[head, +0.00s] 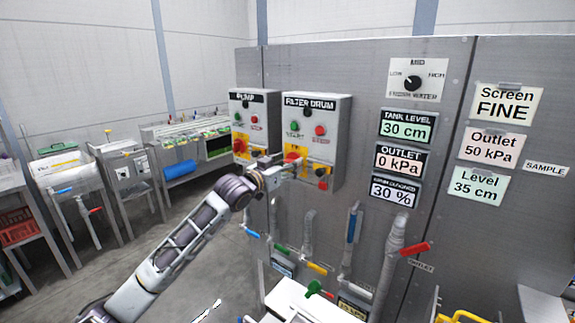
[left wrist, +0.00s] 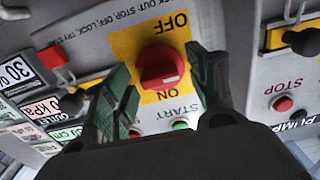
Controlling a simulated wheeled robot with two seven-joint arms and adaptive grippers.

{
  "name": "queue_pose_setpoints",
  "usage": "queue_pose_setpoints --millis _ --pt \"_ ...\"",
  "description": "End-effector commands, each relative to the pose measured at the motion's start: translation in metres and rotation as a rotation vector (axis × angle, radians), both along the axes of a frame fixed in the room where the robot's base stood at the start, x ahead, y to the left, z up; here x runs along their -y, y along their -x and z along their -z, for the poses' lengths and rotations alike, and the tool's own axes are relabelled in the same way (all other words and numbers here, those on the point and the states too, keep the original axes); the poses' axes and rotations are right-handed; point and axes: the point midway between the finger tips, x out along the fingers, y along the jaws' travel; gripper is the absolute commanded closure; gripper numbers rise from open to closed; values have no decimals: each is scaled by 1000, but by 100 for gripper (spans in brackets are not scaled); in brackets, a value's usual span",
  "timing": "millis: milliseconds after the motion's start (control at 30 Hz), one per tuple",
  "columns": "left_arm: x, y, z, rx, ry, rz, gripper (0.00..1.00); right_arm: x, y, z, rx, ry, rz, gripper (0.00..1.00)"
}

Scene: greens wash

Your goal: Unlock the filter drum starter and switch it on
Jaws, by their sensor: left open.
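The grey filter drum starter box (head: 317,122) is on the steel panel, with a green START button (head: 295,126) and a red STOP button (head: 320,130). In the left wrist view, which is upside down, its red rotary knob (left wrist: 160,68) sits on a yellow plate (left wrist: 124,44) marked OFF and ON. My left gripper (left wrist: 163,92) is open, with its fingers on either side of the knob; contact cannot be told. A black knob (head: 321,172) and a small red piece (head: 323,185) show at the box's lower right; whether the red piece is a lock is unclear. My right gripper is out of view.
The similar pump starter box (head: 247,104) is close on the left. Display signs (head: 407,126) are on the panel at right. Pipes with coloured valve handles, such as the red one (head: 414,248), stick out below. Open floor (head: 215,265) lies left of the panel.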

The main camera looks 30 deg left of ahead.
Motion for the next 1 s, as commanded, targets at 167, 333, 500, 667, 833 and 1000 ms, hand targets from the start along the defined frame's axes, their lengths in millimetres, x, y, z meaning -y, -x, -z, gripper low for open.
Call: queue_pose_setpoints --millis 167,333,500,667,833,1000 --pt "0 -1 0 0 0 0 42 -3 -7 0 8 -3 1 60" --pt "0 -1 0 0 0 0 45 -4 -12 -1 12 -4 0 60" --pt "0 -1 0 0 0 0 66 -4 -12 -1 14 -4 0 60" --pt "0 -1 0 0 0 0 87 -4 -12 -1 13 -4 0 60" --pt "0 -1 0 0 -5 0 87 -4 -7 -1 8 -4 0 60" --pt "0 -1 0 1 -32 0 87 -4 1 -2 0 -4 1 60"
